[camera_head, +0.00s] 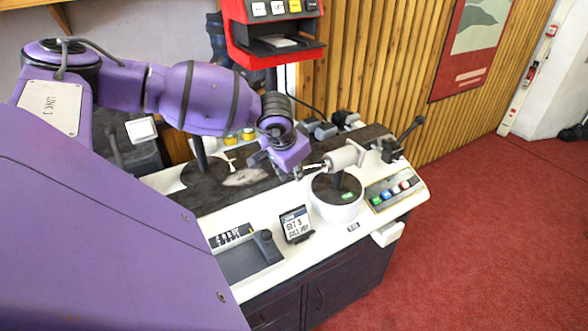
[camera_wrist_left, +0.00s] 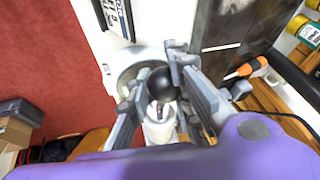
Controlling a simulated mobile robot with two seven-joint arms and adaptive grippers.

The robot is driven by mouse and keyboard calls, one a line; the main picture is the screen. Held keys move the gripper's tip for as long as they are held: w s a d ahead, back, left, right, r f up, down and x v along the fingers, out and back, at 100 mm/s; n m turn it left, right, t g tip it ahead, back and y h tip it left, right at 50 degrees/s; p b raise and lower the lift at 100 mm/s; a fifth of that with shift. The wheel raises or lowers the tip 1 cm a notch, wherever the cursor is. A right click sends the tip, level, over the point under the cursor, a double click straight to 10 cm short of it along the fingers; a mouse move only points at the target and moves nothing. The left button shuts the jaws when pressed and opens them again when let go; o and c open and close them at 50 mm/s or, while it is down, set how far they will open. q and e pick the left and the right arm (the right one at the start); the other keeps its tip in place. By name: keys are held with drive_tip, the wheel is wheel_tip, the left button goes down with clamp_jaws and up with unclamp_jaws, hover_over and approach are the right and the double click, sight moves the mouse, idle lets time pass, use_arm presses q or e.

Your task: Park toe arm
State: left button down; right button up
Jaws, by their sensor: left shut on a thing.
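The task's toe arm appears to be the white cylinder (camera_head: 344,157) on a dark post above a round white pedestal (camera_head: 336,205) at the bench's right part; I cannot be sure of the name. My left gripper (camera_head: 307,172) is at its left end in the head view. In the left wrist view, my left gripper's fingers (camera_wrist_left: 158,72) are on either side of a black ball knob (camera_wrist_left: 162,86), shut on it. The white cylinder (camera_wrist_left: 160,130) shows just below the knob. The knob is hidden by the fingers in the head view. My right gripper is not in view.
A small display (camera_head: 296,225) stands at the bench's front edge. A panel with coloured buttons (camera_head: 393,192) and a black-handled lever (camera_head: 412,127) are to the right. A red machine (camera_head: 270,50) stands behind. An orange-handled screwdriver (camera_wrist_left: 250,67) lies nearby. Open red carpet lies right.

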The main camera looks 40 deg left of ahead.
use_arm(q)
drive_tip(key=shift+w+a+r, duration=0.1)
drive_tip(key=shift+w+r, duration=0.25)
drive_tip(key=shift+r, duration=0.1)
drive_tip(key=c, duration=1.6)
unclamp_jaws()
drive_tip(key=shift+c, duration=0.2)
drive_tip(key=shift+f, duration=0.25)
drive_tip(key=shift+s, duration=0.1)
drive_tip(key=v, duration=1.2)
